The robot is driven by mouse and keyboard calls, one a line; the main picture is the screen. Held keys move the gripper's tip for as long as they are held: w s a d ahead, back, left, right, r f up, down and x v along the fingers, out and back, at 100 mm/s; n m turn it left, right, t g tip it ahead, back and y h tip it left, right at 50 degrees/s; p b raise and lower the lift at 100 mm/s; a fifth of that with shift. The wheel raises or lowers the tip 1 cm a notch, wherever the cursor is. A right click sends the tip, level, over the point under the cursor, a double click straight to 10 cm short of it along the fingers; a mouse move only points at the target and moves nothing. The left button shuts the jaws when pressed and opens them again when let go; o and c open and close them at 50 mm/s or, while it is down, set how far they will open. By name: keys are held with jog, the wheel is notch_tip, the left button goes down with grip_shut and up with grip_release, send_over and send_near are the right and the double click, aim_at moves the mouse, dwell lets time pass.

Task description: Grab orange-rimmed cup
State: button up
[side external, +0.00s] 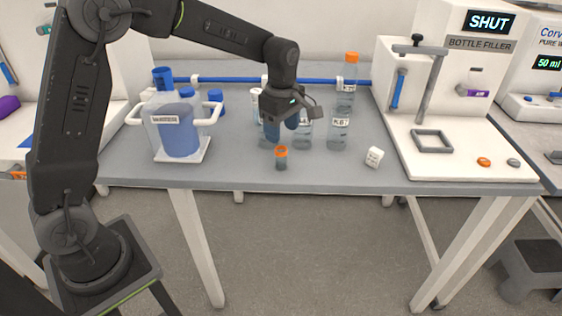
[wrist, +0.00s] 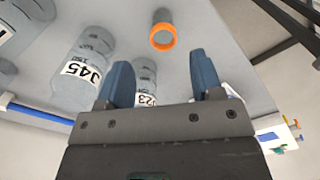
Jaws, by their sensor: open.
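The orange-rimmed cup (side external: 281,158) is small and grey and stands upright near the front edge of the bench. In the wrist view its orange rim (wrist: 162,37) shows at the top, ahead of the fingers and apart from them. My gripper (side external: 282,132) is above and slightly behind the cup in the side view. Its two blue fingers (wrist: 160,82) are spread open with nothing held between them. A bottle labelled with a number ending in 23 (wrist: 146,80) shows beyond the gap between the fingers.
Clear labelled bottles stand close behind and right of the cup, one (side external: 339,130) marked K67 and one orange-capped (side external: 346,80). Another bottle (wrist: 82,72) reads J45. The bottle filler (side external: 465,100) stands right.

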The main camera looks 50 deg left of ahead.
aim_at(281, 157)
jog(key=f, duration=0.8)
jog(key=shift+s+f, duration=0.25)
jog(key=shift+f, duration=0.15)
jog(key=c, duration=1)
